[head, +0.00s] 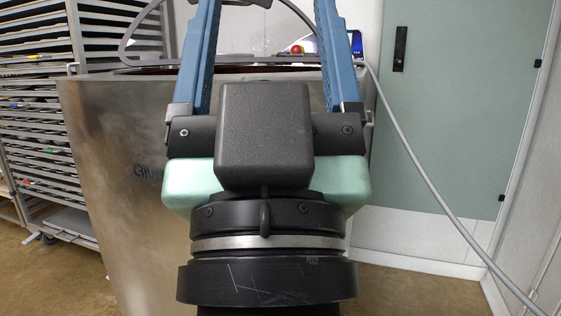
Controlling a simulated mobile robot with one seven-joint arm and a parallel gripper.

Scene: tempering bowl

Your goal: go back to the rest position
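The fingertips are cut off by the top edge. The brushed-steel tempering machine (120,150) stands in front of me, with lettering partly hidden behind my gripper. Its bowl's dark rim (255,68) shows between the fingers; the contents cannot be made out.
A rack with many trays (35,110) stands at the left. A grey hose (420,165) runs down at the right, before a pale green door (460,100). Brown floor shows on both sides.

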